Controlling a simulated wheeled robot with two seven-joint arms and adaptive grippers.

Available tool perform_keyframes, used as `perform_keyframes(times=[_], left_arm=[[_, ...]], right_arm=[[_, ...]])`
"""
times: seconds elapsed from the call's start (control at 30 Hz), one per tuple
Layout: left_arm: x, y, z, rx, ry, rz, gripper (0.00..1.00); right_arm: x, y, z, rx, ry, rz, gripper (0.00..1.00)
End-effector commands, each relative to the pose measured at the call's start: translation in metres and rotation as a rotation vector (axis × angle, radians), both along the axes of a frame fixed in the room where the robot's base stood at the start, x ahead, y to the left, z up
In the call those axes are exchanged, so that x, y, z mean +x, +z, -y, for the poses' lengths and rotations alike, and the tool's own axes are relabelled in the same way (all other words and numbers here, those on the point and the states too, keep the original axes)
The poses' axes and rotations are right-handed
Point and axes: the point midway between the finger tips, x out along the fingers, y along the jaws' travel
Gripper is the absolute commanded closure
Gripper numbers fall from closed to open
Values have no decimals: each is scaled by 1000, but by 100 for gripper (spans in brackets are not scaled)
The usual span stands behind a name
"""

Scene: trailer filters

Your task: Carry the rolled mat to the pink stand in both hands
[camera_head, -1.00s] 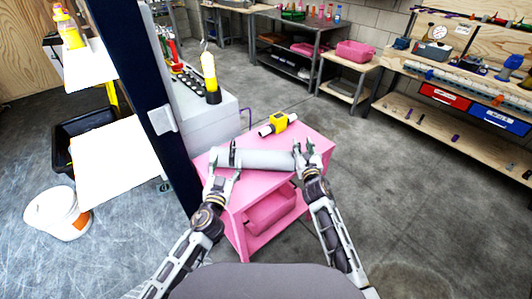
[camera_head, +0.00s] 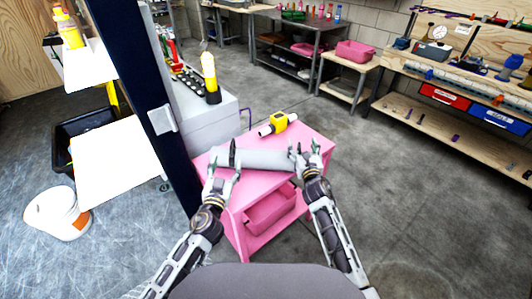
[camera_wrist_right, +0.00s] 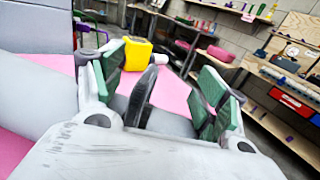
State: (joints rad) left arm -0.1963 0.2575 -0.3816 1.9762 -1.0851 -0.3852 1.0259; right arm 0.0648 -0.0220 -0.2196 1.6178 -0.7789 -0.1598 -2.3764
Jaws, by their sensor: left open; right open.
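The rolled mat (camera_head: 265,160) is a grey cylinder lying across the top of the pink stand (camera_head: 316,148). My left gripper (camera_head: 224,166) is open at the mat's left end, its fingers on either side of it. My right gripper (camera_head: 305,158) is open at the mat's right end. In the right wrist view the right gripper's green-padded fingers (camera_wrist_right: 160,95) are spread wide, with the grey mat (camera_wrist_right: 168,122) between and under them. Whether the fingers touch the mat is not clear.
A yellow and white roll (camera_head: 278,124) lies on the stand behind the mat. A pink bin (camera_head: 270,210) sits on the stand's lower shelf. A dark blue post (camera_head: 150,90) and a grey cabinet (camera_head: 210,118) stand close on the left. Floor to the right is clear.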

Motion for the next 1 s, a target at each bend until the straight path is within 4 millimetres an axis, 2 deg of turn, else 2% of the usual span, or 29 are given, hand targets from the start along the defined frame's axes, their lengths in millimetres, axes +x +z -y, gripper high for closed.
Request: perform_keyframes(times=[0.27,0.47,1.0], left_arm=[[0,0,0,0,0,0,37],[0,0,0,0,0,0,37],[0,0,0,0,0,0,37]], right_arm=[[-2,0,0,0,0,0,26],[-11,-1,2,-2,0,-1,26],[-58,-1,6,-1,0,-1,26]])
